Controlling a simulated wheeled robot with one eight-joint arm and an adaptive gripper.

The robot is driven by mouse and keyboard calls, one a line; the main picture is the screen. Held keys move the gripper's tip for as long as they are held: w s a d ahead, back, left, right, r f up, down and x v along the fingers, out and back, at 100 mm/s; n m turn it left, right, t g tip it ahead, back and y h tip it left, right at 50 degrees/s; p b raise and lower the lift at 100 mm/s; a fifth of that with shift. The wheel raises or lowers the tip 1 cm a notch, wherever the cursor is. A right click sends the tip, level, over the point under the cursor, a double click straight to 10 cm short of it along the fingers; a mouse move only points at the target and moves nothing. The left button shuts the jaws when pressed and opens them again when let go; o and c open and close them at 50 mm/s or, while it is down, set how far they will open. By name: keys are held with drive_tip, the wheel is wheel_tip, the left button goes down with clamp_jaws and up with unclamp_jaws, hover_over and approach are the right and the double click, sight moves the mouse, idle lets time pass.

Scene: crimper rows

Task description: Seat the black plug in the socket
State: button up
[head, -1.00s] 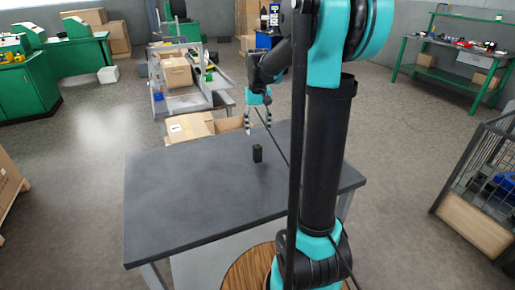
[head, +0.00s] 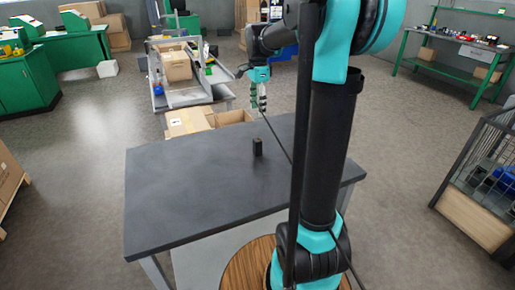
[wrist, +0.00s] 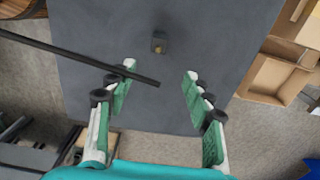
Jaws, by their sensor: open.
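A small black upright block (head: 257,147) stands on the dark grey table, right of its middle. From above in the wrist view (wrist: 159,43) it is a dark square with a small tan spot on top. I cannot tell whether it is the plug or the socket, and I can make out no second such part. My gripper (head: 261,102) hangs above the far edge of the table, beyond the block. In the wrist view my gripper (wrist: 160,70) has its green-padded fingers wide apart with nothing held, and the block lies past the fingertips, apart from them.
The grey table (head: 180,190) is otherwise bare. A thin dark rod or cable (wrist: 80,57) crosses the wrist view and ends between the fingers. Open cardboard boxes (head: 190,121) stand behind the table. A wire-sided crate (head: 470,205) is at the right.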

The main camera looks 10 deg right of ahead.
sight(257, 139)
wheel_tip(257, 139, down, 17)
drive_tip(key=shift+s+a+r, duration=0.1)
drive_tip(key=shift+s+r, duration=0.05)
drive_tip(key=shift+r, duration=0.05)
clamp_jaws()
idle(0.7)
drive_tip(key=shift+r, duration=0.1)
